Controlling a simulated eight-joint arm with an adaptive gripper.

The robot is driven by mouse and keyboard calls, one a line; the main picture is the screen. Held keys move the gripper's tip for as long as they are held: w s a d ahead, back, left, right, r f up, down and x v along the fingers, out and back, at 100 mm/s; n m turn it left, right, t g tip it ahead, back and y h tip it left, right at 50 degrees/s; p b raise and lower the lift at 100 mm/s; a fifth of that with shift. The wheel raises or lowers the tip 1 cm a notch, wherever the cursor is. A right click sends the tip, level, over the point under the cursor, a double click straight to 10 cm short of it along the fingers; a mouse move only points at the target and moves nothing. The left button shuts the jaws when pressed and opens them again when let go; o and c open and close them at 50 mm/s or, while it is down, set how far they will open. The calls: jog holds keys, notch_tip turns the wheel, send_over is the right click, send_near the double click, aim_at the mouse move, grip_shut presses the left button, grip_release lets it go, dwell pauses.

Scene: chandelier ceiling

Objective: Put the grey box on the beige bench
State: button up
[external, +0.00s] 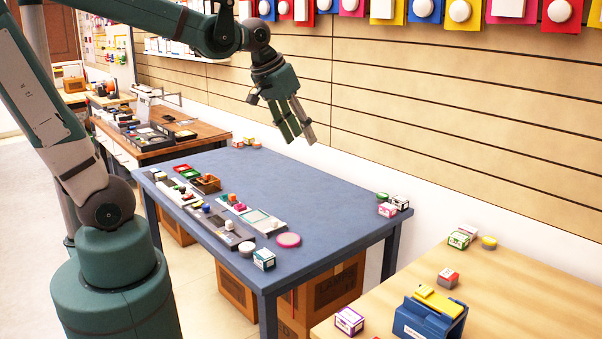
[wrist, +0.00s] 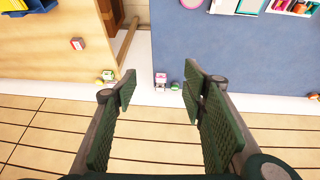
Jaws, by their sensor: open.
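The beige bench (external: 535,295) fills the lower right of the external view and the upper left of the wrist view (wrist: 45,58). I cannot tell for sure which item is the grey box. A small pale grey-white box (external: 400,203) sits at the far right corner of the blue table, beside a pink-and-white box (external: 387,210), which also shows in the wrist view (wrist: 161,77). My gripper (external: 297,125) is open and empty, high above the far side of the blue table near the wall. Its spread fingers (wrist: 158,88) frame the wall edge in the wrist view.
The blue table (external: 300,190) holds several trays, a pink disc (external: 288,240) and a teal-and-white box (external: 264,259). A blue holder (external: 428,318), a red-and-grey box (external: 447,279) and several small items stand on the beige bench. A gap separates the two tables.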

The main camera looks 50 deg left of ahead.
jog(key=s+a+f+t, duration=0.2)
jog(key=s+a+f, duration=0.1)
jog(key=s+a, duration=0.5)
jog(key=shift+s+y, duration=0.4)
jog(key=shift+s, duration=1.15)
